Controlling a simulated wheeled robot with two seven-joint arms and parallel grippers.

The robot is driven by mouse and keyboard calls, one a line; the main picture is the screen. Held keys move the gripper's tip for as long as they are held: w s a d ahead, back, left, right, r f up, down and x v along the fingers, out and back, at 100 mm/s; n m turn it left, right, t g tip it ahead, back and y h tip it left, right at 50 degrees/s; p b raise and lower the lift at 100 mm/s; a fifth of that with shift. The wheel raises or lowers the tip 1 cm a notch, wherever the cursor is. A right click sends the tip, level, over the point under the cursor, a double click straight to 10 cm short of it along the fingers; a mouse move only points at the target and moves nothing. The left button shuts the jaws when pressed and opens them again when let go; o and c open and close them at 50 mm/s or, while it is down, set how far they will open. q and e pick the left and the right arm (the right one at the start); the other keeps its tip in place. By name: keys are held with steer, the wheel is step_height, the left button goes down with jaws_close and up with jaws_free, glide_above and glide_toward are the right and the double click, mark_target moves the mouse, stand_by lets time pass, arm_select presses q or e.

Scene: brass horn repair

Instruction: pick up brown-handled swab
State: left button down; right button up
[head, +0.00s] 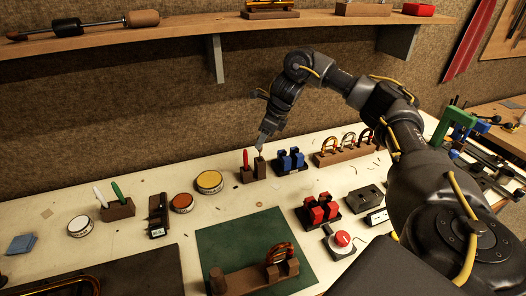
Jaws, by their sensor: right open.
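My right gripper (264,143) reaches down from the upper right, open, its tips just above a small dark brown upright piece (260,168) on the bench. This piece stands beside a red-handled tool in a small brown block (247,175). It may be the brown-handled swab or its holder; at this size I cannot tell. The gripper tips cover what is directly at its top, and I cannot tell whether they touch it. My left gripper is not in view.
Blue clamp-like blocks (290,161) stand close right of the gripper. A yellow-lidded tin (209,181) is to the left. Red blocks (320,208), a red button (342,239) and a green mat (225,245) lie nearer. A wooden shelf (190,32) runs above.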

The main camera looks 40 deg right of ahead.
mark_target(260, 157)
steer(key=shift+s+d, duration=0.15)
steer(key=shift+s, duration=0.1)
steer(key=x, duration=0.4)
steer(key=shift+w+a+f, duration=0.1)
steer(key=shift+a+f, duration=0.1)
steer(key=shift+f, duration=0.1)
steer(key=shift+d+f, duration=0.1)
steer(key=shift+f, duration=0.2)
steer(key=shift+c, duration=1)
jaws_close()
